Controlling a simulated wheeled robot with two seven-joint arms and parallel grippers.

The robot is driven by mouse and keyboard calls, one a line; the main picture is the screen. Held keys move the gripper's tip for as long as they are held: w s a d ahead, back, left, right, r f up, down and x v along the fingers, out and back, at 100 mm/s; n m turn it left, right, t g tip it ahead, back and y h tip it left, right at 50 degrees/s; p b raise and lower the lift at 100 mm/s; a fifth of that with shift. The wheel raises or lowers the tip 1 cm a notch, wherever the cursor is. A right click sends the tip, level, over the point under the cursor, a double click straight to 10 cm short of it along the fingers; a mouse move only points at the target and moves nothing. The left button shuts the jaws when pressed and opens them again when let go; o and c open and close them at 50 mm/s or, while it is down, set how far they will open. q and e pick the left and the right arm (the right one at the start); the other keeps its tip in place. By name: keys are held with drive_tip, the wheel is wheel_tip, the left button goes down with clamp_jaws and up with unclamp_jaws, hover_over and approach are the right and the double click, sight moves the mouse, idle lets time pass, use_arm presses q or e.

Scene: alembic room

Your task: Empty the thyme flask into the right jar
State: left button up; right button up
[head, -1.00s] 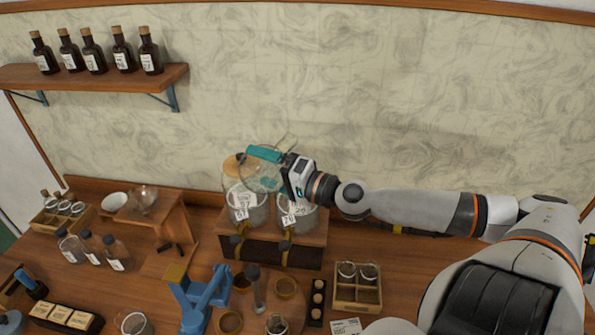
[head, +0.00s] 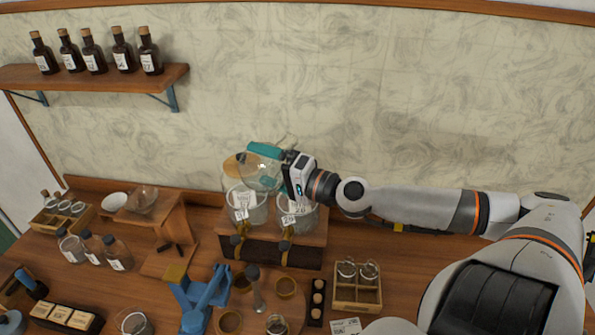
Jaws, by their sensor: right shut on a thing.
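My right gripper (head: 264,151), with teal fingers, is shut on a clear round glass flask (head: 259,174) and holds it raised and tilted over the two jars. No label on the flask can be read, and I cannot tell whether anything is left inside. The left jar (head: 246,214) and the right jar (head: 296,220) are clear glass with white labels, side by side on a wooden stand. The flask overlaps the top of the left jar in the picture. The gripper body is above the right jar and hides part of its mouth. My left gripper is not in view.
Small taps stick out in front of the stand (head: 268,254). A blue device (head: 202,298), a wooden crate with small glasses (head: 357,295) and dark bottles (head: 92,51) on a wall shelf are around.

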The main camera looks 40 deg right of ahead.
drive_tip(key=shift+d+r+m, duration=0.15)
drive_tip(key=shift+r+m, duration=0.55)
drive_tip(key=shift+r, duration=0.05)
drive_tip(key=shift+d+r+m, duration=0.15)
drive_tip(key=shift+r+m, duration=0.55)
idle(3.3)
drive_tip(key=shift+w+d+r, duration=0.1)
drive_tip(key=shift+r, duration=0.05)
idle(0.4)
drive_tip(key=shift+d+r+m, duration=0.15)
drive_tip(key=shift+r+m, duration=0.25)
drive_tip(key=shift+m, duration=0.3)
drive_tip(key=shift+w+d+r, duration=0.1)
drive_tip(key=shift+d+r, duration=0.05)
drive_tip(key=shift+r, duration=0.05)
idle(0.5)
